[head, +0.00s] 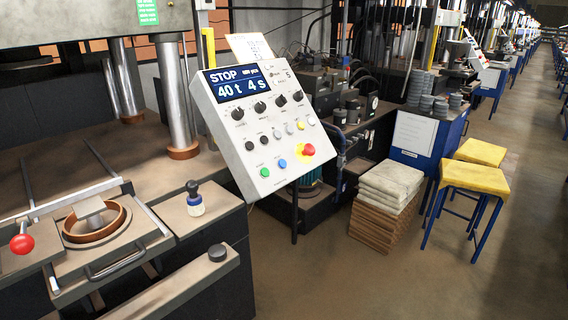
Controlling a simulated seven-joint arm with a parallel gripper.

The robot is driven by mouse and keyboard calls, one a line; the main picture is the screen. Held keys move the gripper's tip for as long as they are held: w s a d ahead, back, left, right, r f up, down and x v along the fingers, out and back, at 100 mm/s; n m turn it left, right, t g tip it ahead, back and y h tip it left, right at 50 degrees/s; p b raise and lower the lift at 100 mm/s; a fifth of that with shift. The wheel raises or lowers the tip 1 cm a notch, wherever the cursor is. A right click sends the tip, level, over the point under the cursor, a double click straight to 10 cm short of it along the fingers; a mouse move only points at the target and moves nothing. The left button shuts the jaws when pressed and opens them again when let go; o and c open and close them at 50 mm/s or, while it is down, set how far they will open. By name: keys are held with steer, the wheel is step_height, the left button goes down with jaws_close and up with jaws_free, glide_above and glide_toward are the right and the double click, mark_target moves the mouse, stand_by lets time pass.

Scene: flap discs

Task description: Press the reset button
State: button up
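A light grey control panel (252,128) stands tilted on a post beside the press. Above are several small black, grey, white and yellow buttons and dark rotary knobs. The labels are too small to read, so I cannot tell by text which is the reset button. The panel's screen (237,83) reads "STOP" and "40 t 4 s". My gripper does not show in this view, and nothing covers the panel's front.
Stacked sacks (390,183) and yellow stools (472,176) stand to the right. The floor before the panel is clear.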

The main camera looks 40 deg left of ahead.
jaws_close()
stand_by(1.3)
